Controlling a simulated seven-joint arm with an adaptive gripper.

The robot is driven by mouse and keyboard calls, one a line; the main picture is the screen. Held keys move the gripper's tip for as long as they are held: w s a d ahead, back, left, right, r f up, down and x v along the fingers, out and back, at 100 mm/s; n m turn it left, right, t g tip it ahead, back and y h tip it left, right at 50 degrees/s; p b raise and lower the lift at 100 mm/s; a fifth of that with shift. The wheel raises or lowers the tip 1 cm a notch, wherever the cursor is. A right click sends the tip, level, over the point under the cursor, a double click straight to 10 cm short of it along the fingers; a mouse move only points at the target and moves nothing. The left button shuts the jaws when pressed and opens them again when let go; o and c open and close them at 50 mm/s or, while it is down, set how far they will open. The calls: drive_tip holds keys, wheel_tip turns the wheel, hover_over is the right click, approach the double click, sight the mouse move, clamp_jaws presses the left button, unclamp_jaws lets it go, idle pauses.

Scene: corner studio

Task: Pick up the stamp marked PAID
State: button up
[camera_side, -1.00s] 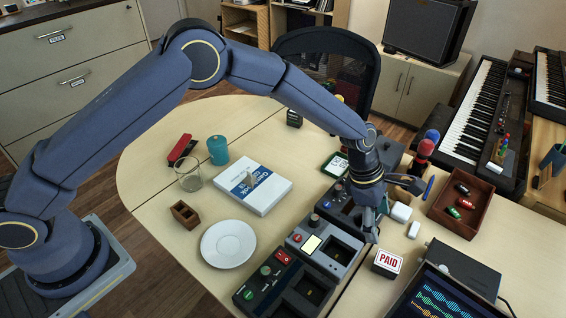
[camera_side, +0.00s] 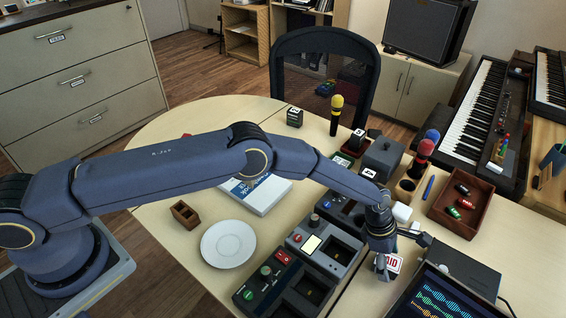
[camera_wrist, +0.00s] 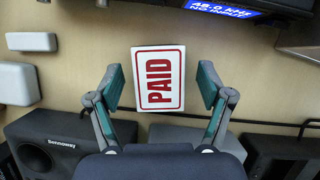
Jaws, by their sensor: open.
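The stamp marked PAID is a white block with red lettering. In the wrist view the PAID stamp (camera_wrist: 158,78) sits upright in the frame's middle, its label facing the camera. My gripper (camera_wrist: 160,88) is open, with one finger on each side of the stamp and a visible gap on both sides. In the side view the PAID stamp (camera_side: 392,264) stands at the table's right part, partly hidden by my gripper (camera_side: 386,262), which is down over it. I cannot tell how far the fingertips are above the table.
Dark control boxes (camera_side: 325,245) stand left of the stamp. A lit screen (camera_side: 440,298) and a black box (camera_side: 465,268) are close on its right. White blocks (camera_wrist: 15,82) lie nearby in the wrist view. A brown tray (camera_side: 440,205) stands farther back.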

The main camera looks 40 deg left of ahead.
drive_tip(key=shift+d+f, duration=0.1)
drive_tip(key=shift+f, duration=0.15)
drive_tip(key=c, duration=1.3)
